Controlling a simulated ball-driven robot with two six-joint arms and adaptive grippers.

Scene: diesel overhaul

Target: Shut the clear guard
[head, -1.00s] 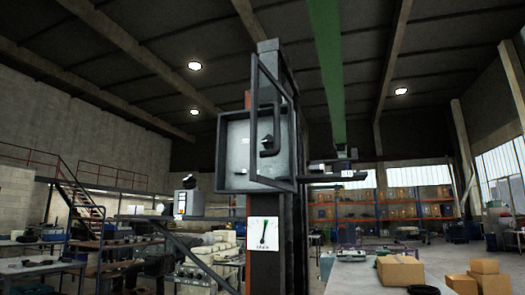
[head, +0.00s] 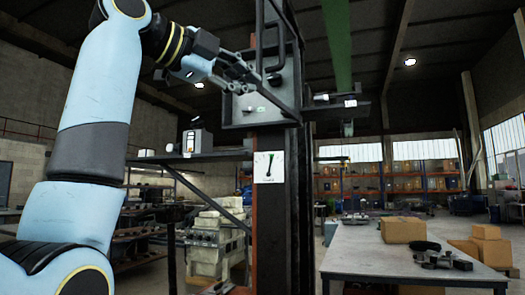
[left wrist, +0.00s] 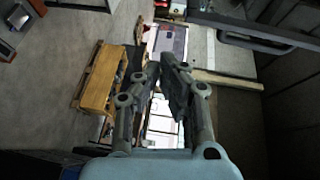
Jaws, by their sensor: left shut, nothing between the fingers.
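The clear guard (head: 259,40) is a dark-framed pane with a dark handle (head: 284,45), mounted on a box (head: 232,108) on the upright post. It stands open, swung out from the box, and its top is cut off by the picture. My left gripper (head: 256,80) is shut and empty. In the head view it overlaps the box front, near the guard's lower free edge; I cannot tell whether it touches. In the left wrist view the gripper (left wrist: 161,68) is shut, and a dark handle-like bar (left wrist: 255,41) lies at upper right. My right gripper is not in view.
A dial card (head: 268,167) is on the post below the box. A shelf arm (head: 190,157) with a small grey device (head: 196,141) reaches left.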

